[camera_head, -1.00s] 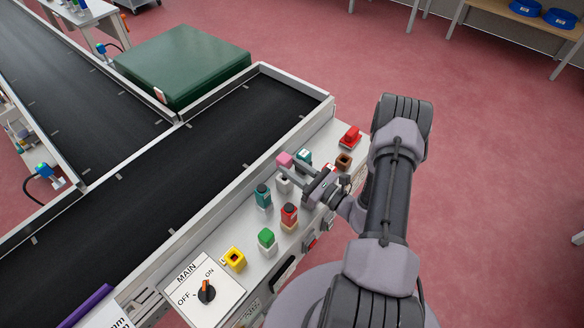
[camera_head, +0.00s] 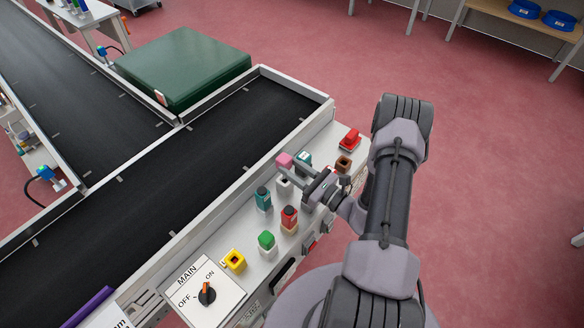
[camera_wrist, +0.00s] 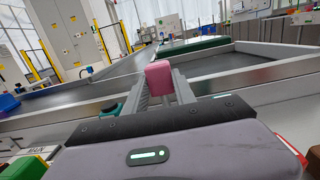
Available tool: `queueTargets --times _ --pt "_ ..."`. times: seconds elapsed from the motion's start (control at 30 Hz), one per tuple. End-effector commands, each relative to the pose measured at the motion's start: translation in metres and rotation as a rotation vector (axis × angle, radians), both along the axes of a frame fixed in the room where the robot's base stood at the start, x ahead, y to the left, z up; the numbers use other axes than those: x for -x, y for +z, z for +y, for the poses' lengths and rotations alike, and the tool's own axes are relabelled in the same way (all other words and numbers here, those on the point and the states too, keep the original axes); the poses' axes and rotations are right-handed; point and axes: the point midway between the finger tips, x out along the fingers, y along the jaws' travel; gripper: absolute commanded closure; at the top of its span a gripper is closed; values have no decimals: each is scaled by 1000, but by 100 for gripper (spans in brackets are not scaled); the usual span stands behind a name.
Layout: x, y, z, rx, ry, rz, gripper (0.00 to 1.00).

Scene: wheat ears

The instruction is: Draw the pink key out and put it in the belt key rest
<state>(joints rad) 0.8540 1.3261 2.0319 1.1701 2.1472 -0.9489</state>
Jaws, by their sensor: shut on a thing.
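The pink key (camera_head: 284,160) is a small rounded block near the belt-side edge of the white control panel. My gripper (camera_head: 289,165) is shut on it, reaching in from the right. In the wrist view the pink key (camera_wrist: 159,77) stands between the fingertips (camera_wrist: 160,88). A pale grey block (camera_head: 283,186) stands just below the key in the picture. The fingers partly cover the area, so I cannot tell whether the key is clear of a socket. No label shows which holder is the belt key rest.
A red switch (camera_head: 349,138) sits at the far end. The black conveyor belt (camera_head: 190,150) runs alongside. A MAIN dial (camera_head: 207,292) is at the near end.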

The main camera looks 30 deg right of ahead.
Motion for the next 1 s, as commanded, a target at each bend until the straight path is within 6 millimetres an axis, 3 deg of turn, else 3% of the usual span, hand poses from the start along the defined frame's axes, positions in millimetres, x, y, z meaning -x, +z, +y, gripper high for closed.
queueTargets --times 0.37,1.0 --pt "0 -2 0 0 0 0 100" --pt "0 -21 0 0 0 0 100"
